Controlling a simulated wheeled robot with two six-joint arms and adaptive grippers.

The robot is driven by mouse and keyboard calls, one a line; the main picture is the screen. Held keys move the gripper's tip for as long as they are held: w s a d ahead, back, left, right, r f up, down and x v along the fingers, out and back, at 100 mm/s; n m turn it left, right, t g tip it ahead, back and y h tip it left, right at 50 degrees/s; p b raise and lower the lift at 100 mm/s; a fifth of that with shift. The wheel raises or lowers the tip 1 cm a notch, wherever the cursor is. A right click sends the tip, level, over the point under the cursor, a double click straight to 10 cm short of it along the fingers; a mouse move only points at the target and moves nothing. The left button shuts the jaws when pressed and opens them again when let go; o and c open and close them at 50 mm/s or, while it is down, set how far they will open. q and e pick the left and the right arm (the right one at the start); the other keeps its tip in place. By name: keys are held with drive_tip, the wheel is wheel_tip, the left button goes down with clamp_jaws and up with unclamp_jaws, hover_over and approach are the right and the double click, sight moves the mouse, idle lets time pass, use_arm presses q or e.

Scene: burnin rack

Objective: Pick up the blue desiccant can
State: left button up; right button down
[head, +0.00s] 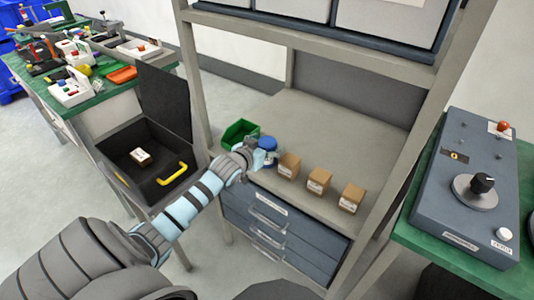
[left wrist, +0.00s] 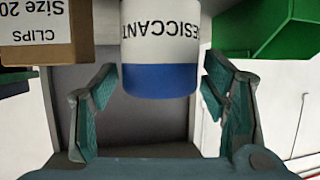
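The desiccant can (head: 267,145) stands on the rack shelf near its front edge and has a blue lid. In the left wrist view the can (left wrist: 158,40) shows a white label reading DESICCANT, upside down, and a blue band. My left gripper (head: 254,157) is at the can's near side. In the left wrist view my left gripper (left wrist: 160,88) is open, one finger on each side of the can, with a visible gap on both sides. How deep the can sits between the fingers is hard to tell. My right gripper is not in view.
A green bin (head: 238,133) stands just left of the can. Several cardboard boxes, the nearest one (head: 288,166), line the shelf to the right. A drawer unit (head: 270,228) is below. An open black case (head: 120,150) is at left, a control box (head: 470,185) at right.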

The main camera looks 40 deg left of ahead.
use_arm(q)
drive_tip(key=c, duration=1)
drive_tip(key=shift+o, duration=0.2)
drive_tip(key=shift+r, duration=0.1)
